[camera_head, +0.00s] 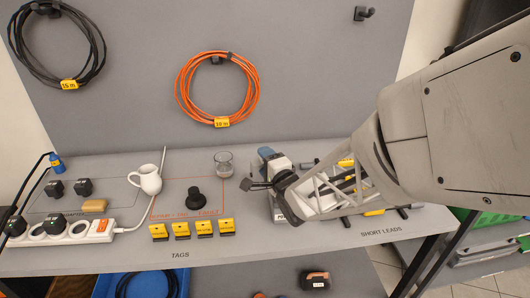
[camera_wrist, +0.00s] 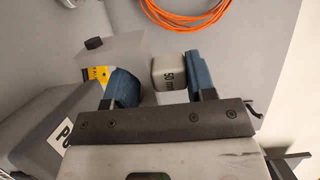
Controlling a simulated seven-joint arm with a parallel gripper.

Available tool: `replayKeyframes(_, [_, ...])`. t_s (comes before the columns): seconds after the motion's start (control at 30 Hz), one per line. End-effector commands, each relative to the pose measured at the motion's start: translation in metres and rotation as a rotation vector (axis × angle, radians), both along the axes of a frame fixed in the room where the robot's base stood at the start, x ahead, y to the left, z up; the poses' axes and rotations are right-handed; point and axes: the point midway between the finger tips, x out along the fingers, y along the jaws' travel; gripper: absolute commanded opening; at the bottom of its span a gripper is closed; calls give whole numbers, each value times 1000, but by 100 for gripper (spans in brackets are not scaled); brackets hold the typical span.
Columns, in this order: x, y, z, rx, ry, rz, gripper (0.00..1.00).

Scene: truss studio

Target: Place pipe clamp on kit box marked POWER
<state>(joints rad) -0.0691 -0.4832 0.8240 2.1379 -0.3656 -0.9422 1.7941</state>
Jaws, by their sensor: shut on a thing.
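The pipe clamp (camera_wrist: 168,72) is a pale block marked "50 mm" between the blue fingertips of my gripper (camera_wrist: 158,85) in the wrist view. In the head view the pale clamp (camera_head: 281,163) shows at the tip of my gripper (camera_head: 275,168), which is shut on it. The kit box (camera_wrist: 50,125) is grey with a white label beginning "PO", at the left of the wrist view. In the head view the box (camera_head: 280,216) is mostly hidden under my gripper. I cannot tell whether clamp and box touch.
A power strip (camera_head: 65,231) lies farther left. An orange cable coil (camera_head: 180,92) hangs on the back panel.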

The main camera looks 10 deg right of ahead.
Motion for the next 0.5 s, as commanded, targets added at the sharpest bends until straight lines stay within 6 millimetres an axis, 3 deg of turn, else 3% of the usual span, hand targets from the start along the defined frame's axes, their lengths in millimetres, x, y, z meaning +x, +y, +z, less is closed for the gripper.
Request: replayKeyframes(0.5, [-91,-51,15,1,-1,110,21])
